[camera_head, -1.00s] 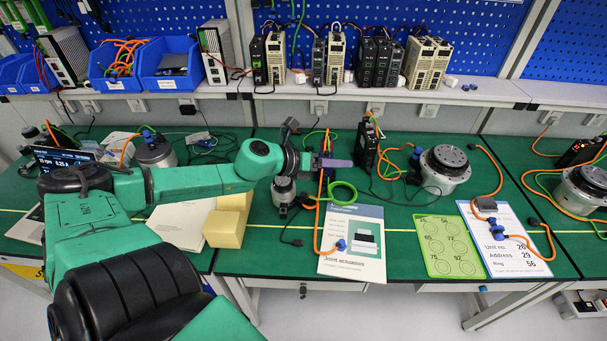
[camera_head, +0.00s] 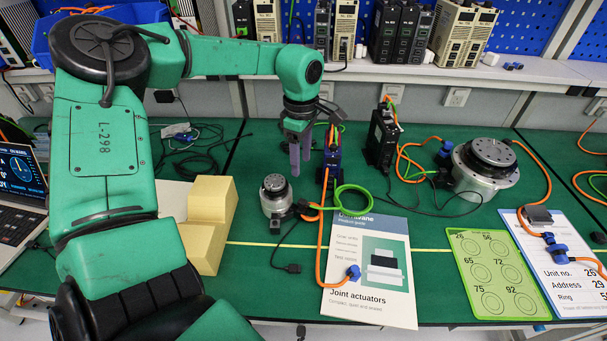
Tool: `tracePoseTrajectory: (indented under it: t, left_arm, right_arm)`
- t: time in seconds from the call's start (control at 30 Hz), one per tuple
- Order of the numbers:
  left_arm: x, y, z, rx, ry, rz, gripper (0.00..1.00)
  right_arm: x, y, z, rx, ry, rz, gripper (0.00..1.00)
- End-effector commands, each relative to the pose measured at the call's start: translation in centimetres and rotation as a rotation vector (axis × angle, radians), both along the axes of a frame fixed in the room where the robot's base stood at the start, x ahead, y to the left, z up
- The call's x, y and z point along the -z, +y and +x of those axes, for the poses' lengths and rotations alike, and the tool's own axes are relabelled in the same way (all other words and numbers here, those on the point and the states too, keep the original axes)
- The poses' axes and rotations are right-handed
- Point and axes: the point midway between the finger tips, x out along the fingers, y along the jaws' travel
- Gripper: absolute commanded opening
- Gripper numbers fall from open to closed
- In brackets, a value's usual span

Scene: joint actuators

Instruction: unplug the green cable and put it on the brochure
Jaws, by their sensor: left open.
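The green cable (camera_head: 352,188) lies in a loop beside a small upright blue device (camera_head: 333,158); a short green piece also shows at the device's top. Where its plug sits is too small to tell. The brochure (camera_head: 398,302), titled Joint actuators, lies flat in front, and the loop lies at its upper left edge. An orange cable with a blue connector (camera_head: 353,272) lies across the brochure's left side. My left gripper (camera_head: 301,160) is open, pointing down, just left of the blue device, with nothing visible between its fingers. My right gripper is out of view.
A small round actuator (camera_head: 276,196) stands just below my left gripper. A yellow block (camera_head: 209,225) sits to the left. A black drive (camera_head: 382,137) and a large actuator (camera_head: 486,170) stand to the right. A green number card (camera_head: 508,308) lies right of the brochure.

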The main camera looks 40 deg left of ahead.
Motion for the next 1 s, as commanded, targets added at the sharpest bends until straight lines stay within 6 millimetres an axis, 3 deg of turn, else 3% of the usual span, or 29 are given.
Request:
tracePoseTrajectory:
  t: [0.03, 0.2, 0.33, 0.67, 1.0]
  left_arm:
    - [3.8, -0.1, 0.0, 0.0, -0.001, -0.001, 0.59]
    - [6.6, -0.1, 0.0, -0.001, -0.002, -0.001, 0.59]
    - [6.6, -0.1, 0.0, -0.001, -0.003, -0.002, 0.59]
    - [6.7, -0.1, 0.0, -0.002, -0.001, -0.003, 0.59]
    - [10.9, -0.2, -0.1, -0.002, 0.0, -0.004, 0.59]
  right_arm:
    - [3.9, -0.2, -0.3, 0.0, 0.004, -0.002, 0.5]
    - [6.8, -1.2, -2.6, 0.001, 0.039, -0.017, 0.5]
    - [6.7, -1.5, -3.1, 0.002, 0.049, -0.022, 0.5]
    - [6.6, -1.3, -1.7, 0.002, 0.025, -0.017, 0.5]
    - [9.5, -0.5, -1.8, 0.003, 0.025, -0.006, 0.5]
